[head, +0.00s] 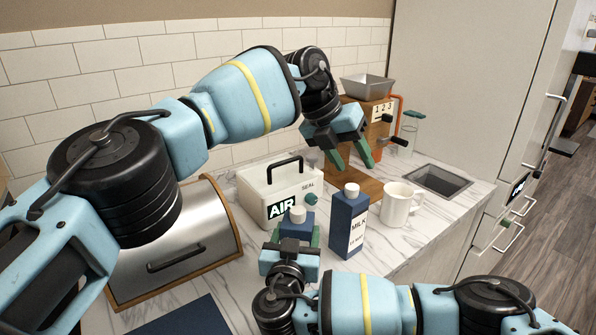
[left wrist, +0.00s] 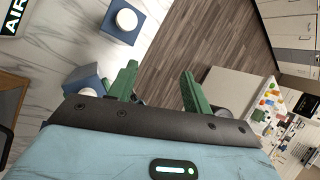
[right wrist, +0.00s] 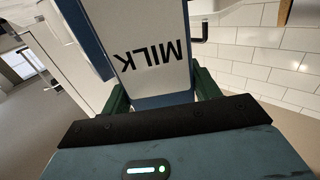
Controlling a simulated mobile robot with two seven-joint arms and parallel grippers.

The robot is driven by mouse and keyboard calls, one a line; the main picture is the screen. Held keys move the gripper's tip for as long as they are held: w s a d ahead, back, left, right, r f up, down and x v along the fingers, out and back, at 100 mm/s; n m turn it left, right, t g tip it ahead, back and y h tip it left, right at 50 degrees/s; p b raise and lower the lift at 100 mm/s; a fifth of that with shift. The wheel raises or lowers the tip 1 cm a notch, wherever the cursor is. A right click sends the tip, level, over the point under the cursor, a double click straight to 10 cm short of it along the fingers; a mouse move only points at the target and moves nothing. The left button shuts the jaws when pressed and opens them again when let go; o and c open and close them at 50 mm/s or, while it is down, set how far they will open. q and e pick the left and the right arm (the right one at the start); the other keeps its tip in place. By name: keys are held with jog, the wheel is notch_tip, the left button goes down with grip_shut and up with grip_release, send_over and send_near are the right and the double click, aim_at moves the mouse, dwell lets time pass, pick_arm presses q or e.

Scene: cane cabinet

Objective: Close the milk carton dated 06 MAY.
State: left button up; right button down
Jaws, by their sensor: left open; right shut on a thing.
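A blue milk carton (head: 350,225) with a white cap and a white MILK label stands upright on the counter. A second blue carton (head: 297,226) with a white cap is left of it, in my right gripper (head: 293,240). The right wrist view shows that held carton's MILK label (right wrist: 155,50) between the green fingers. No date is legible, and I cannot tell whether either cap is closed. My left gripper (head: 350,155) is open and empty above and behind the cartons. In the left wrist view, both caps show, at the standing carton (left wrist: 124,20) and the held carton (left wrist: 88,84).
A white AIR/SEAL box (head: 275,190) with a black handle stands behind the held carton. A white mug (head: 400,205) is right of the standing carton. A metal bread box (head: 185,245) is at left. A sink (head: 440,179) and a wooden dispenser (head: 358,125) are farther back.

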aim_at(298, 210)
pick_arm(q)
jog(key=a+n+y, duration=0.1)
jog(key=a+y, duration=0.1)
jog(key=a, duration=0.1)
jog(key=s+a+f+n+y, duration=0.1)
jog(key=a+n+y, duration=0.1)
jog(key=a, duration=0.1)
jog(key=a+f+n+g+y, duration=0.1)
jog(key=a+y, duration=0.1)
jog(key=a, duration=0.2)
jog(key=shift+s+a, duration=0.1)
jog(key=shift+s, duration=0.2)
jog(key=shift+f, duration=0.1)
jog(key=shift+f, duration=4)
jog(key=c, duration=1)
jog(key=m, duration=0.4)
jog(key=shift+m, duration=0.4)
jog(key=shift+c, duration=0.2)
jog(key=o, duration=1.1)
jog(key=shift+o, duration=0.2)
